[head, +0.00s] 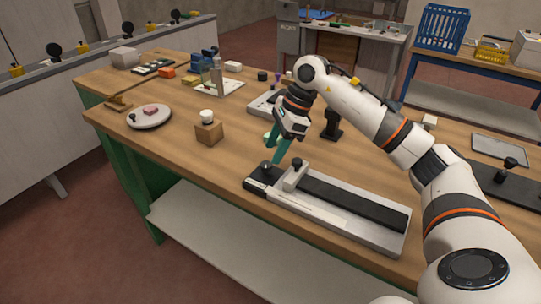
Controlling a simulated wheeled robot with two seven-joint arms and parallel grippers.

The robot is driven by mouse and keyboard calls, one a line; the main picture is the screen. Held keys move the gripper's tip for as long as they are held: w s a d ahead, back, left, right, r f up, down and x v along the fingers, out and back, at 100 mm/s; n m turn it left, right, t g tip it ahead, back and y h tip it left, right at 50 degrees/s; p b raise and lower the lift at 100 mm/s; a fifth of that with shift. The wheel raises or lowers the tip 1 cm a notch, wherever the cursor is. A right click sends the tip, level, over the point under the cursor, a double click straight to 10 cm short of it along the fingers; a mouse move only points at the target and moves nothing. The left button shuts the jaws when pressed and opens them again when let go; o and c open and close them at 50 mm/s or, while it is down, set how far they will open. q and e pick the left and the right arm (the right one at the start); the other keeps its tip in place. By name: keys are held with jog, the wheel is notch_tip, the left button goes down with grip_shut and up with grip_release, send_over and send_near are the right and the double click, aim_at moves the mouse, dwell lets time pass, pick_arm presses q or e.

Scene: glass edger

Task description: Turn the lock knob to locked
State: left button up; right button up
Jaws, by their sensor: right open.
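A long grey device with a black strip (352,200) lies near the front edge of the wooden table. At its left end is a black block with a small dark round knob (267,166), which looks like the lock knob; its marking is too small to read. A pale upright post with a dark top (294,174) stands beside it. My right gripper (275,154) points down with teal fingers just above the dark knob. It is open and holds nothing visible. Whether a fingertip touches the knob cannot be told. My left gripper is out of view.
A wooden block with a white knob (208,126) and a round plate (149,117) stand to the left. A black upright stand (332,125) is behind my gripper. A dark flat device (490,184) lies at the right. Bare tabletop lies left of the grey device.

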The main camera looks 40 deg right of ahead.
aim_at(267, 164)
jog(key=x, duration=0.3)
jog(key=shift+a, duration=0.2)
jog(key=shift+f, duration=0.2)
jog(key=shift+c, duration=1.1)
jog(key=c, duration=0.8)
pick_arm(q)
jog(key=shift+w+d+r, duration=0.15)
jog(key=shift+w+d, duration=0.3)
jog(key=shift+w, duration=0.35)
pick_arm(e)
jog(key=shift+o, duration=0.2)
